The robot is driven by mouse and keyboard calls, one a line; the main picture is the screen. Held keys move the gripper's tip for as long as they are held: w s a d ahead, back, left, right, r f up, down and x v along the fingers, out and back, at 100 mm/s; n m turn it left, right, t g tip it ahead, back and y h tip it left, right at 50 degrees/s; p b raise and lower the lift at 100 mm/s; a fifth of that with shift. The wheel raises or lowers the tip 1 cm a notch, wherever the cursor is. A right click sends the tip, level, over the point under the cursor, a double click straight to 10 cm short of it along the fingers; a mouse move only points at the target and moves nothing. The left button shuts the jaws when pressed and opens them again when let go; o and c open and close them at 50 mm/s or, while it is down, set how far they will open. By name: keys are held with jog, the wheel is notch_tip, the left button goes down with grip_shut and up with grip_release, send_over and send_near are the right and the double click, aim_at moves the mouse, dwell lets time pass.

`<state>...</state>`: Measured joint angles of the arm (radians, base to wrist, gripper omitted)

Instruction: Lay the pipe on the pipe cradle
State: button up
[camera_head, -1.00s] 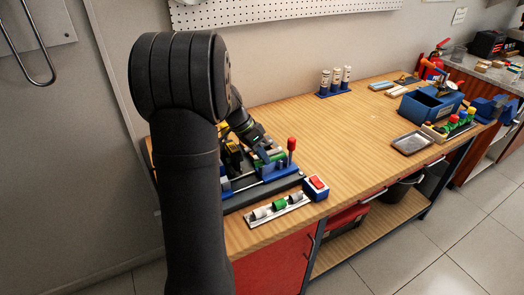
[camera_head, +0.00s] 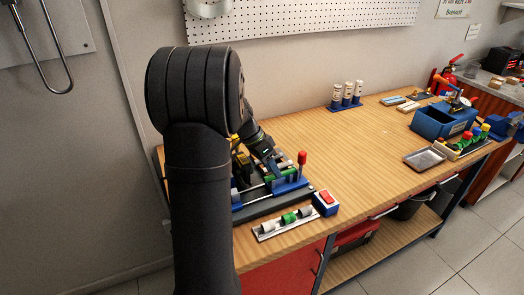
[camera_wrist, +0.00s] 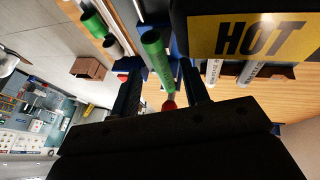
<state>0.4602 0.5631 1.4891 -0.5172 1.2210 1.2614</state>
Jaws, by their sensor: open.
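My gripper (camera_wrist: 157,68) is open in the wrist view, with one finger on each side of a green pipe (camera_wrist: 154,46). The pipe shows between the fingers; I see no clear contact. In the head view my gripper (camera_head: 262,145) reaches down over the blue fixture (camera_head: 289,184) at the bench's near left, and my arm hides part of it. A green piece (camera_head: 270,178) shows low in that fixture. I cannot tell which part is the pipe cradle.
A red-topped lever (camera_head: 302,158) stands close to my gripper's right. A rail of green and grey cylinders (camera_head: 287,222) and a red-buttoned box (camera_head: 326,203) lie in front. A yellow HOT sign (camera_wrist: 252,35) is near in the wrist view. The bench's middle is clear.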

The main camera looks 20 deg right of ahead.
jog(key=v, duration=1.6)
jog(key=shift+w+r, duration=0.15)
jog(key=shift+r, duration=0.2)
jog(key=shift+a, duration=0.1)
jog(key=x, duration=1.7)
jog(key=shift+f, duration=0.1)
jog(key=shift+r, duration=0.35)
jog(key=shift+f, duration=0.1)
